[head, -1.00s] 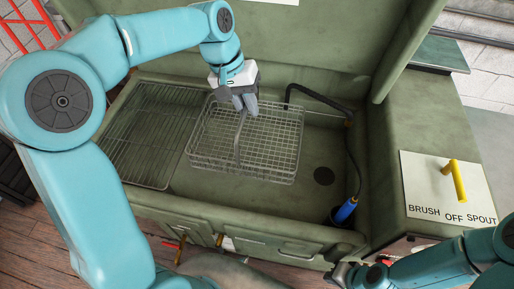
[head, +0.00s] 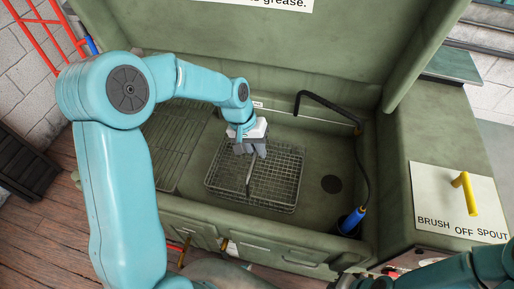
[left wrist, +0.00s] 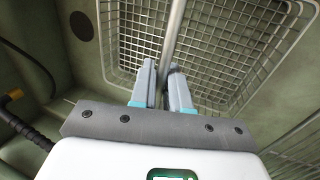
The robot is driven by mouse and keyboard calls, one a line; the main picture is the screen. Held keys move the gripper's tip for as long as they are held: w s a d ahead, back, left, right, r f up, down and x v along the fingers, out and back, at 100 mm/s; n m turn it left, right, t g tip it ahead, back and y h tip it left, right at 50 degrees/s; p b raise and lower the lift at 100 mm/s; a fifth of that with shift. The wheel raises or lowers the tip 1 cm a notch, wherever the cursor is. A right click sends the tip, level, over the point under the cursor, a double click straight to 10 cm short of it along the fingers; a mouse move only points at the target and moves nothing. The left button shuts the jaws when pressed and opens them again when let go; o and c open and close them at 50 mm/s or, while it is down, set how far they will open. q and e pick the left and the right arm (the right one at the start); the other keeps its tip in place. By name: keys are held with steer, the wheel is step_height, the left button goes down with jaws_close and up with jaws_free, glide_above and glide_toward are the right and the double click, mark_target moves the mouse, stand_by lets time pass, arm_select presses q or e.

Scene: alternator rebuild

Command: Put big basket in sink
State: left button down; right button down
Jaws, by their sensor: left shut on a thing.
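The big wire basket (head: 280,185) is inside the green sink (head: 310,218), right of the slatted rack, and looks level and low, near the floor. I cannot tell whether its underside touches the floor. My left gripper (head: 250,155) is above the basket, shut on its upright handle. In the left wrist view the two fingertips (left wrist: 164,85) close around the handle bar (left wrist: 175,32), with the basket mesh (left wrist: 225,50) beyond. My right arm shows at the lower right of the head view; its jaws are too cut off to read.
A slatted rack (head: 182,140) lies at the sink's left. A dark drain (head: 331,183) is in the clear floor right of the basket. A black hose with a blue brush (head: 352,220) runs along the right wall. A yellow lever (head: 465,192) stands on the right panel.

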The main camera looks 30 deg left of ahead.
arm_select(q)
steer(key=c, duration=1.1)
jaws_free()
steer(key=shift+f, duration=0.1)
steer(key=v, duration=1.2)
steer(key=shift+s, duration=0.2)
